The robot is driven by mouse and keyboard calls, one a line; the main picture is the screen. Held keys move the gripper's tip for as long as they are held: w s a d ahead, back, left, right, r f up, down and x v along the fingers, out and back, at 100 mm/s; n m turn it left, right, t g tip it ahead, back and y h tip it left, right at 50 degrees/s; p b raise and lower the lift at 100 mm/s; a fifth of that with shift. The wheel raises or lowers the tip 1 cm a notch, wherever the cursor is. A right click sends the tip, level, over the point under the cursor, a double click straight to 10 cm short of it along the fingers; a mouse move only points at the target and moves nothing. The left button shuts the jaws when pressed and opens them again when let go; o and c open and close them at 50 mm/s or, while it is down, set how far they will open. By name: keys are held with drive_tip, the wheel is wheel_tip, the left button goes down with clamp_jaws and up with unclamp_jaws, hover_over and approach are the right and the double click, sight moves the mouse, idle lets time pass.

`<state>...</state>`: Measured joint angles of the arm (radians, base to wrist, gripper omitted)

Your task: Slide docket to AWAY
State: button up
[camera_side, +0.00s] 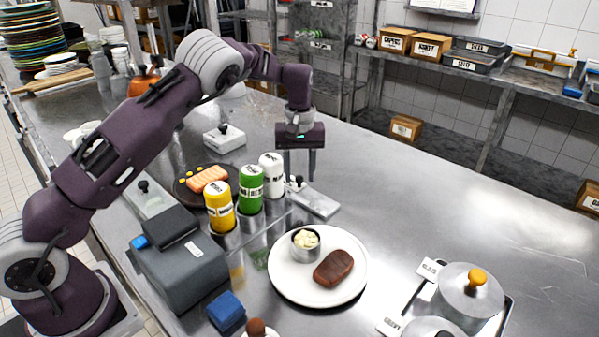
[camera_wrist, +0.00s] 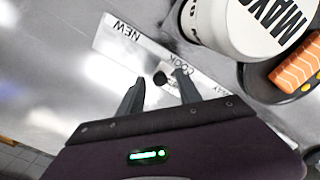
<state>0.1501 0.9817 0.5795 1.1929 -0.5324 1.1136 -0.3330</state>
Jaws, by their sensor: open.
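The docket slider is a pale flat rail (camera_side: 318,203) on the steel counter. In the wrist view the rail (camera_wrist: 120,43) reads NEW at the left, COOK in the middle and a partly hidden AWAY at the right. Its dark round knob (camera_wrist: 160,78) sits by the COOK label. In the wrist view my gripper (camera_wrist: 159,80) is open, with the knob showing between the two fingertips. I cannot tell whether either finger touches it.
White (camera_side: 271,172), green (camera_side: 250,188) and yellow (camera_side: 220,207) sauce bottles stand close left of the rail. A dark plate with salmon (camera_side: 208,179) is behind them. A white plate (camera_side: 290,282) with steak is in front. The counter right of the rail is clear.

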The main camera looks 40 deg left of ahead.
drive_tip(key=shift+c, duration=0.4)
clamp_jaws()
drive_tip(key=shift+a, duration=0.1)
idle(1.0)
